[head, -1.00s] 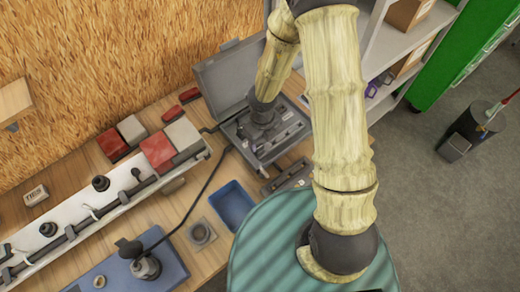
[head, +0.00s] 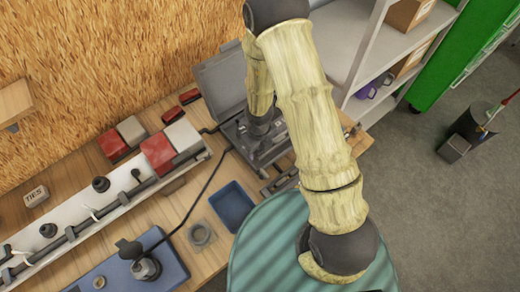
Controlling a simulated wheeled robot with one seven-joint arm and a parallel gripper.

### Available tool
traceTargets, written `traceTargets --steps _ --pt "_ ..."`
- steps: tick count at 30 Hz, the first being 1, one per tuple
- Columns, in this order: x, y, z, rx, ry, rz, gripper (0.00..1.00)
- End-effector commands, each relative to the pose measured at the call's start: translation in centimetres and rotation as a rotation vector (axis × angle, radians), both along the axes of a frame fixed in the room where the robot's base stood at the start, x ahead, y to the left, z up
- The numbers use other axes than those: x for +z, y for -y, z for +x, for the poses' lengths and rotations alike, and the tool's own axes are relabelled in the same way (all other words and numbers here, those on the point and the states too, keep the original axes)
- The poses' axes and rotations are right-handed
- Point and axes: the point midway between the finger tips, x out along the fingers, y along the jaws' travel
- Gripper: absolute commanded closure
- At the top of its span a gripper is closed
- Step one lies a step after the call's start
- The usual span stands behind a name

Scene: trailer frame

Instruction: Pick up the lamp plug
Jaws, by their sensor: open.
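My gripper (head: 262,127) is the dark end of my arm, pointing down over the open grey case (head: 215,72) at the back of the bench. It is small and dark here, and its fingertips blend with the case's contents. It is open, and I see nothing held in it. A dark cable (head: 206,186) runs from beside the case to a dark connector with a round cap (head: 146,268) on a blue plate (head: 172,268) at the lower left. I cannot tell which piece is the lamp plug; part of the case is behind my arm.
A long white rail (head: 90,215) with dark fittings lies along the bench. A blue tray (head: 232,206) and a grey ring (head: 200,233) are in front of the case. Shelves (head: 362,75) rise at the right.

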Motion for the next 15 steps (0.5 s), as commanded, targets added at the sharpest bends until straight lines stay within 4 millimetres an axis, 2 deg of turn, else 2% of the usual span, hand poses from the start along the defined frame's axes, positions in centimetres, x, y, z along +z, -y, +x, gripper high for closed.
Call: traceTargets --steps 11,15 --pt "0.04 0.01 -0.01 0.000 0.000 0.000 0.42" --pt "0.04 0.01 -0.01 0.000 0.000 0.000 0.67"
